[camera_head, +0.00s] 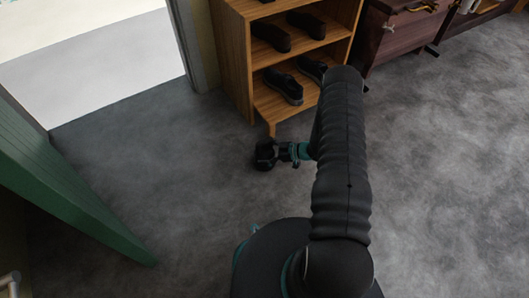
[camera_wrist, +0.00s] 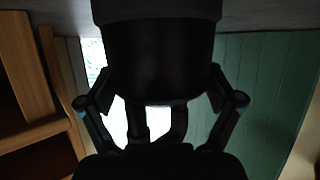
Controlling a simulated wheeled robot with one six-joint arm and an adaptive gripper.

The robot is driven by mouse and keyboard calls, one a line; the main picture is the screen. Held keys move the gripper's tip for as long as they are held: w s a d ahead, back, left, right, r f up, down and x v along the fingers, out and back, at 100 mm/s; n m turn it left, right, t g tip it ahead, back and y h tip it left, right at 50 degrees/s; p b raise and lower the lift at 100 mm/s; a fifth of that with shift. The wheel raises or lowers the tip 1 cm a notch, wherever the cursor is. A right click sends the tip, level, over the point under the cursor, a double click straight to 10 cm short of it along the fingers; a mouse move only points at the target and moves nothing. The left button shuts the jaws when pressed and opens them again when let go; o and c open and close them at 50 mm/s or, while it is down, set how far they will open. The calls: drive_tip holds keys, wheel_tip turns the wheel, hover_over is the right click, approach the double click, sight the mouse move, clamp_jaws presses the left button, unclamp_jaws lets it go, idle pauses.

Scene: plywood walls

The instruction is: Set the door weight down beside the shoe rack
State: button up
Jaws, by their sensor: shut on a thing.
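The door weight (camera_wrist: 155,60) is a dark, rounded block with what looks like a loop at one end. It fills the upper middle of the wrist view, which is upside down with the floor at the top. My gripper (camera_wrist: 160,95) is shut on it, one finger on each side. In the head view, the weight (camera_head: 264,154) is a small black shape at the end of my gripper (camera_head: 274,153), low over the floor. I cannot tell whether it touches the floor. The wooden shoe rack (camera_head: 235,60) stands just behind it, with dark shoes on its shelves.
A green door (camera_head: 75,200) stands open at the left, beside a bright doorway (camera_head: 100,60). A dark reddish chest (camera_head: 395,40) stands right of the rack. Grey floor (camera_head: 160,150) is clear between door and rack, and to the right.

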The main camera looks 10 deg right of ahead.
drive_tip(key=o, duration=1.5)
drive_tip(key=shift+f, duration=0.1)
